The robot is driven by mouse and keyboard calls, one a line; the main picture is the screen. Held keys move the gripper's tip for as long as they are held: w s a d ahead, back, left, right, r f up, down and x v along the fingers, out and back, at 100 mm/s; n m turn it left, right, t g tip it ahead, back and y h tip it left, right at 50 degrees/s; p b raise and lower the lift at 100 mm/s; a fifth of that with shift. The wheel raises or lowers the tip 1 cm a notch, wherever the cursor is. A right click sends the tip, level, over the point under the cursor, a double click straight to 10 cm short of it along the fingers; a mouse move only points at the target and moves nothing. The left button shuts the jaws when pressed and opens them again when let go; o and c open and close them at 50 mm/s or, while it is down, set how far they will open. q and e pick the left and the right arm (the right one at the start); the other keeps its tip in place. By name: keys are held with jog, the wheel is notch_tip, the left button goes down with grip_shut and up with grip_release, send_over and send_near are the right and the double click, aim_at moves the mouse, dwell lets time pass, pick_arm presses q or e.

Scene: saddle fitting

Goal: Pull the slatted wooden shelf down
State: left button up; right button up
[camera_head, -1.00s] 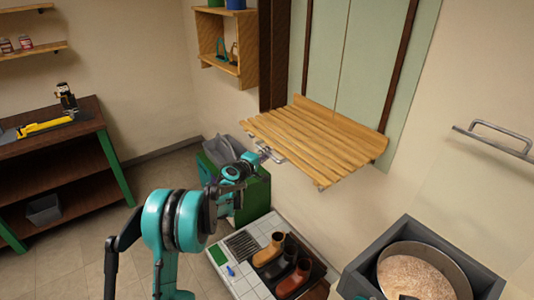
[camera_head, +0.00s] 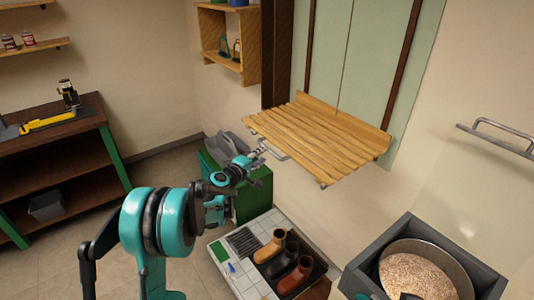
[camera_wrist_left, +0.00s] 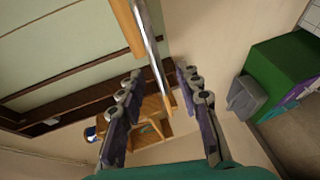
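The slatted wooden shelf (camera_head: 318,140) juts out from the wall, roughly level, below the pale green panels. A strip of the shelf (camera_wrist_left: 127,25) shows at the top.
Below the shelf stand a green cabinet (camera_head: 255,196) and a tiled bench (camera_head: 247,283) with several boots. A grey box with a round pan of grain (camera_head: 415,275) is at lower right. A wall rail (camera_head: 495,137) is on the right, and a workbench (camera_head: 60,135) on the left.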

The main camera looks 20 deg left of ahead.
pick_arm(q)
jog(key=v, duration=0.6)
jog(key=s+d+m+g+b, duration=0.1)
jog(key=s+d+m+g, duration=0.1)
jog(key=s+d+m, duration=0.35)
jog(key=s+d+m+g+b, duration=0.1)
jog(key=s+d+m+g, duration=0.15)
jog(key=s+d, duration=0.6)
jog(key=s+a+f+m+g+y, duration=0.2)
jog(key=s+f+m, duration=0.1)
jog(key=s, duration=0.8)
jog(key=s+a+f+m+g+y+b, duration=0.1)
jog(key=s+a+f+m+y, duration=0.1)
jog(key=s, duration=1)
jog(key=shift+f+m+g, duration=0.35)
jog(key=shift+f+m, duration=0.15)
jog(key=shift+f, duration=0.4)
jog(key=shift+a, duration=0.1)
